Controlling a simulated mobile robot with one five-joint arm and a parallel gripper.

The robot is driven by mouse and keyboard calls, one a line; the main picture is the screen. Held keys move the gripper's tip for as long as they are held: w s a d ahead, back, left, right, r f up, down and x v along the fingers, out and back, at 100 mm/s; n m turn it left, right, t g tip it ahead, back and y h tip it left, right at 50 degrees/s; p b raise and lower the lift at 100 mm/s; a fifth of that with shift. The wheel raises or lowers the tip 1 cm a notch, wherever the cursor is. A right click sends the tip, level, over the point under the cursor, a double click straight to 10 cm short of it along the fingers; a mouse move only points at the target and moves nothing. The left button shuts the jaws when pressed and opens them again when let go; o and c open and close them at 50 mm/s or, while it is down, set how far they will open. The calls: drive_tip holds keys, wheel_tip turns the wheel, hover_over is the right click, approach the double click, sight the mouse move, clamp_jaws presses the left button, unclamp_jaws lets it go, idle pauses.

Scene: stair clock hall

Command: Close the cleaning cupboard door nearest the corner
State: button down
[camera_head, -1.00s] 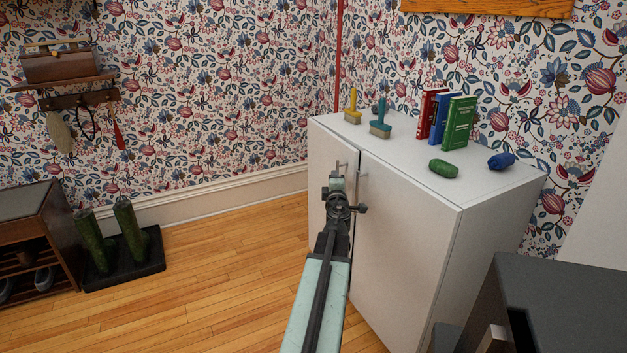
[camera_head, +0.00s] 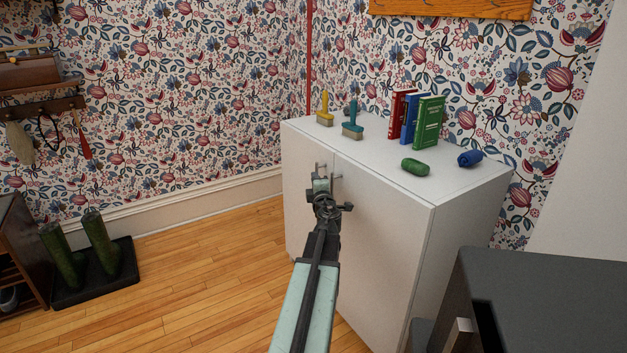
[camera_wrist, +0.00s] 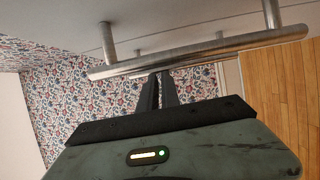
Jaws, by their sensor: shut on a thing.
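The white cleaning cupboard (camera_head: 470,222) stands against the right wall by the corner. Its left door (camera_head: 297,190), nearest the corner, looks flush or nearly flush with the right door (camera_head: 385,235); a small gap cannot be ruled out. My gripper (camera_head: 320,183) is at the left door's bar handle (camera_head: 319,167) and shut on it. The right door's handle (camera_head: 337,178) is just beside it. In the wrist view, the right door's handle (camera_wrist: 200,52) crosses in front, and my finger tips (camera_wrist: 160,77) reach the bar behind it, partly hidden.
Two brushes (camera_head: 352,122), several books (camera_head: 428,122), a green roll (camera_head: 415,167) and a blue roll (camera_head: 470,158) are on the cupboard top. A dark cabinet (camera_head: 550,290) is close at front right. Boots on a black tray (camera_head: 125,275) stand left. The wooden floor (camera_head: 205,275) between is clear.

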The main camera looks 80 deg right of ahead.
drive_tip(key=v, duration=0.8)
drive_tip(key=shift+d, duration=0.1)
